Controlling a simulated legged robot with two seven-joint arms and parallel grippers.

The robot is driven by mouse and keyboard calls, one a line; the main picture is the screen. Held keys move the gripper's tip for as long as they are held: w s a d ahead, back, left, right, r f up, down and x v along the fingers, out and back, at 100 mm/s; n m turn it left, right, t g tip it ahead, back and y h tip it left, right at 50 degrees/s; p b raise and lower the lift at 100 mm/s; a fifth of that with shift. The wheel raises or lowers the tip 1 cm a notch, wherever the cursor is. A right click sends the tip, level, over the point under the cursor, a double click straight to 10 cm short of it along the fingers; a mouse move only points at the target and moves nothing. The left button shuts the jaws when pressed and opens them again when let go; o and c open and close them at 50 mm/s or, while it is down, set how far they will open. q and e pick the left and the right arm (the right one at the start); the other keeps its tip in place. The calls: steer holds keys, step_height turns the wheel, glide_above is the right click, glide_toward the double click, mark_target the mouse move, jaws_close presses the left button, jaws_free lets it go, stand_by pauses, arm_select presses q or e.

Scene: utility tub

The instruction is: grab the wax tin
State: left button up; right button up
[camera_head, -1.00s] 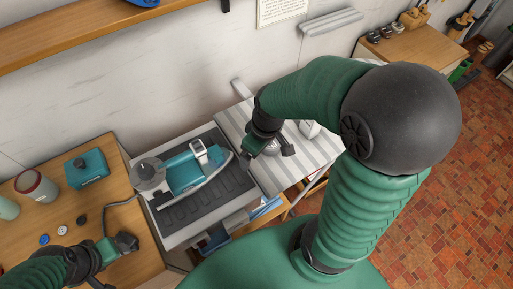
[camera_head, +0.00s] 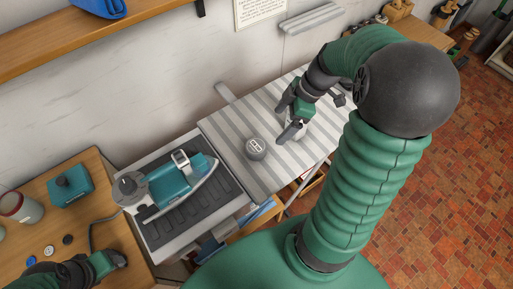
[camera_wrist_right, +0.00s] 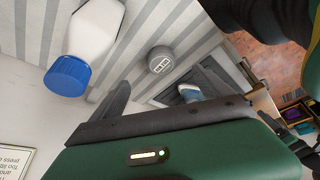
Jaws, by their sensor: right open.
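A round dark-grey tin with a pale label mark, which I take as the wax tin (camera_head: 256,148), lies on the striped board (camera_head: 232,128). The tin also shows in the right wrist view (camera_wrist_right: 160,60), beyond the gripper finger and apart from it. My right gripper (camera_head: 287,117) is open above the board, to the right of the tin and farther back, with nothing seen between its fingers. My left gripper (camera_head: 117,259) is over the wooden table at lower left; its jaws are too small to read.
A white bottle (camera_wrist_right: 96,28) with a blue cap (camera_wrist_right: 67,77) is close to my right gripper. A teal iron (camera_head: 178,182) sits on the dark ribbed mat left of the tin. A teal box (camera_head: 70,187) and a jar (camera_head: 18,206) stand on the wooden table (camera_head: 98,222).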

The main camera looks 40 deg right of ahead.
mark_target(259, 145)
steer(key=x, duration=0.7)
steer(key=a+x, duration=0.1)
steer(key=x, duration=0.2)
steer(key=shift+w+a+f, duration=0.1)
steer(key=shift+a, duration=0.05)
steer(key=x, duration=0.4)
steer(key=shift+w+d, duration=0.2)
steer(key=shift+w, duration=0.05)
steer(key=shift+w+d+f, duration=0.1)
steer(key=shift+d+f, duration=0.1)
steer(key=shift+f, duration=0.25)
steer(key=shift+a+r, duration=0.1)
steer(key=shift+a, duration=0.2)
steer(key=c, duration=0.9)
steer(key=shift+d, duration=0.1)
steer(key=c, duration=0.6)
steer(key=shift+r, duration=0.1)
